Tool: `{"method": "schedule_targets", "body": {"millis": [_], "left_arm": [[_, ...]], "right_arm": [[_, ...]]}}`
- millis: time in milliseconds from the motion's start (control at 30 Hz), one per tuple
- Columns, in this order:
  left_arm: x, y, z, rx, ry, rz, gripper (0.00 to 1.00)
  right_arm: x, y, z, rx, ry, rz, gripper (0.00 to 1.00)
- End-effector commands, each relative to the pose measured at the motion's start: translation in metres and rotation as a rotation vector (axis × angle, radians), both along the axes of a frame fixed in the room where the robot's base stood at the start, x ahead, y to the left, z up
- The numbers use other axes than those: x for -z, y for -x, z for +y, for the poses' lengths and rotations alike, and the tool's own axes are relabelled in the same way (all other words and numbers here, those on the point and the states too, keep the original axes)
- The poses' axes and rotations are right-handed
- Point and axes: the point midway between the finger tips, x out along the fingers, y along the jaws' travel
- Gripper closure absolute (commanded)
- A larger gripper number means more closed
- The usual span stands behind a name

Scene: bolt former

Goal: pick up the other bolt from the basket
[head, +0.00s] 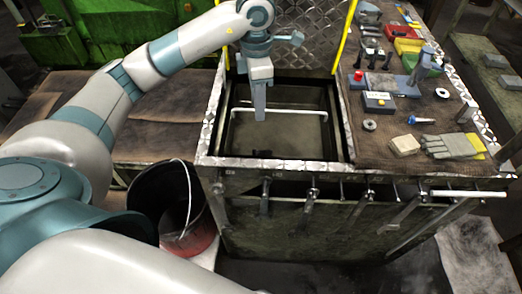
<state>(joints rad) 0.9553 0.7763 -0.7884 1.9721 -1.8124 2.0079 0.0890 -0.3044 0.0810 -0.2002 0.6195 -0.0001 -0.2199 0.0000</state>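The basket appears to be the open metal-walled recess (238,135) in the bench, with a pale bar (295,112) across it. My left gripper (260,116) points down over the recess, near the left end of the bar. Its fingers show as one narrow shape, so I cannot tell if they are open or shut. A small dark shape (262,153) lies by the recess's near edge; I cannot tell if it is a bolt. A blue bolt-like piece (420,120) lies on the bench top to the right. My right gripper is not in view.
Yellow posts (345,35) flank the recess's back. Tools hang on the front; a black bucket (152,200) stands left.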

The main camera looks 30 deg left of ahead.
Motion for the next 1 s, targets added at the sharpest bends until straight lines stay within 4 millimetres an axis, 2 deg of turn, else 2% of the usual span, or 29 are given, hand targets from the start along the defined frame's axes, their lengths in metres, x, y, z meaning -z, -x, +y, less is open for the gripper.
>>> {"method": "schedule_targets", "body": {"millis": [267,800,1000], "left_arm": [[0.015,0.001,-0.001,-0.001,0.0,0.004,0.66],[0.104,0.006,-0.004,0.0,0.0,0.005,0.66],[0.121,0.005,-0.005,0.0,0.0,0.001,0.66]], "right_arm": [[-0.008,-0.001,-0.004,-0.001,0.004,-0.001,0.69],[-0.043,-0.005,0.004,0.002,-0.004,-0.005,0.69],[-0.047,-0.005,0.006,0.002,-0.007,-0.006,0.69]]}}
